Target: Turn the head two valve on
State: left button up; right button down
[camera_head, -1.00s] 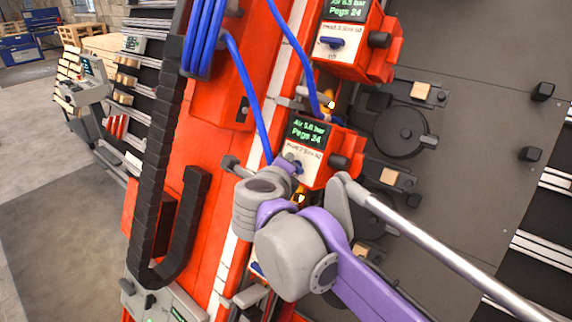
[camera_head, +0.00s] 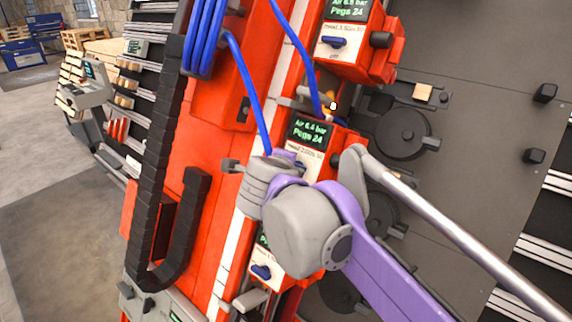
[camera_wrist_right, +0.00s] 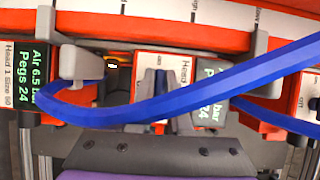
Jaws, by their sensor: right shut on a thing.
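The head two unit (camera_head: 309,132) is a red box in the middle of the head view, with a green-lettered display reading about 6.4 bar and Pegs 24 above a white label plate. My right gripper (camera_wrist_right: 160,92) is at this plate, its grey fingers shut on the blue valve handle (camera_wrist_right: 160,80) in the wrist view. My wrist hides most of the handle in the head view, so I cannot tell its full angle or the state word under it. My left gripper is not in view.
A red unit with a blue handle (camera_head: 334,42) marked off stands above, and another with a blue handle (camera_head: 261,271) below. A blue hose (camera_wrist_right: 190,95) crosses in front of the fingers in the wrist view. Black round fittings (camera_head: 403,132) sit on the grey panel at right.

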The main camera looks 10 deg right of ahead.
jog(key=c, duration=0.9)
grip_release()
jog(key=shift+o, duration=0.2)
jog(key=v, duration=1.1)
jog(key=shift+w, duration=0.1)
